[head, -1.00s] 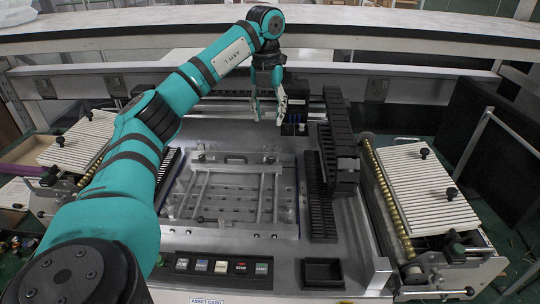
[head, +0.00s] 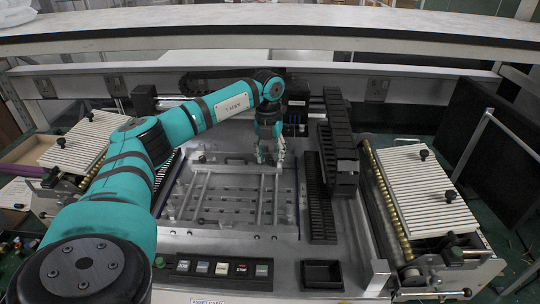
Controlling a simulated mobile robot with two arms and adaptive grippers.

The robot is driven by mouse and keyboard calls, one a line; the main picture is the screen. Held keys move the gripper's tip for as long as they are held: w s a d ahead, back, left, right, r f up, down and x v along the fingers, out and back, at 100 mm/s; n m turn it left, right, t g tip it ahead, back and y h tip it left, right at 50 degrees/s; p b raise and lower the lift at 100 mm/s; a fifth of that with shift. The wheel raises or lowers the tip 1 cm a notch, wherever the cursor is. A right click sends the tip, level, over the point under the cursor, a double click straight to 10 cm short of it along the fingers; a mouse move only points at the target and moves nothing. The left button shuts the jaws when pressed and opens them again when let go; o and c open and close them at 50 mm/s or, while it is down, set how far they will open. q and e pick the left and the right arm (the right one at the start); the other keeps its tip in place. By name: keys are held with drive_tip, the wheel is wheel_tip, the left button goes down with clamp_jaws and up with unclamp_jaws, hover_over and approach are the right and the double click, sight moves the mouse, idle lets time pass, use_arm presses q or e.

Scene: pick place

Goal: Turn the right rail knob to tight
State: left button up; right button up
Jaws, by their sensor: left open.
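My left gripper (head: 270,161) points down over the far end of the right rail (head: 261,204), at the far right of the clear plate. Its fingers are apart. The right rail knob sits at about this spot and is hidden by the fingers, so I cannot tell whether they touch it or which way it is turned. The left rail (head: 201,190) lies on the left side of the plate (head: 232,226), with a small dark knob (head: 201,158) at its far end. My right gripper is out of the picture.
Black slotted racks (head: 318,205) stand close on the right. A button row (head: 222,268) and small black tray (head: 322,273) are at the front. A shelf edge (head: 270,42) spans the back.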

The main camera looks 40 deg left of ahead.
use_arm(q)
drive_tip(key=shift+c, duration=0.3)
drive_tip(key=c, duration=0.7)
clamp_jaws()
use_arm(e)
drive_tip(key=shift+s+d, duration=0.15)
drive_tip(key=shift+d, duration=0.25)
